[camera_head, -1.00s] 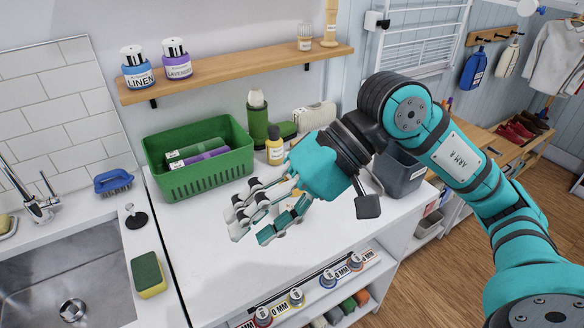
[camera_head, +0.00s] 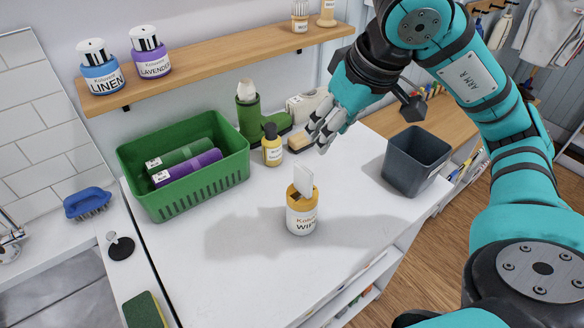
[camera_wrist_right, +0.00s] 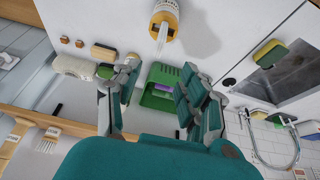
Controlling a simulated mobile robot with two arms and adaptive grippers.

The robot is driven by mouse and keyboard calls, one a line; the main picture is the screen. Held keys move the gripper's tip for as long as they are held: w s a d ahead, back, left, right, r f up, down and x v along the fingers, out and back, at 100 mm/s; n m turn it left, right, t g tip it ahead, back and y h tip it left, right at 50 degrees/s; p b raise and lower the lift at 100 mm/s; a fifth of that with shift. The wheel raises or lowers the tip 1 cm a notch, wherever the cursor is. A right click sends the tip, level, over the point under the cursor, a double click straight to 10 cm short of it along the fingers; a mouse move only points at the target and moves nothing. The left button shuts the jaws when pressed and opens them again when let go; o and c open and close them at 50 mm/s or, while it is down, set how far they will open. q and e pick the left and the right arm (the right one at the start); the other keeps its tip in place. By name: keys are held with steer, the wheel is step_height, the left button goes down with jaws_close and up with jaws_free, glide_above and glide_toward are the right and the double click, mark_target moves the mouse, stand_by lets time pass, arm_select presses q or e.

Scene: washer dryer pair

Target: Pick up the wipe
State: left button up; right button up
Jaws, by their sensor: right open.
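The white wipe (camera_head: 303,180) sticks up out of the top of a white and yellow canister (camera_head: 301,218), which stands upright on the white counter (camera_head: 235,265). My right gripper (camera_head: 322,138) is open and empty, above the counter and behind the wipe, apart from it. In the right wrist view, the wipe (camera_wrist_right: 161,38) and its canister (camera_wrist_right: 168,14) show at the top, beyond the open fingers of my right gripper (camera_wrist_right: 155,92). My left gripper is not in view.
A green basket (camera_head: 190,195) with rolled items stands left of the canister. A dark grey bin (camera_head: 414,162) stands right. The counter around the canister is mostly clear.

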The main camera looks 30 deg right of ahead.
glide_toward(306, 170)
steer(key=f, duration=0.2)
steer(key=x, duration=0.2)
steer(key=shift+w+f+p, duration=0.1)
steer(key=shift+f+p, duration=0.25)
steer(key=shift+f, duration=0.05)
steer(key=shift+x, duration=1.1)
steer(key=shift+w+f+p, duration=0.2)
steer(key=shift+w+p, duration=0.05)
steer(key=shift+p, duration=0.15)
steer(key=p+x, duration=0.1)
steer(key=x, duration=0.2)
steer(key=shift+w+f+p, duration=0.15)
steer(key=shift+w+p, duration=0.2)
steer(key=shift+w+f, duration=0.2)
steer(key=shift+f, duration=0.3)
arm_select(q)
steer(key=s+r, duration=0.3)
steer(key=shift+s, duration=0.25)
arm_select(e)
jaws_close()
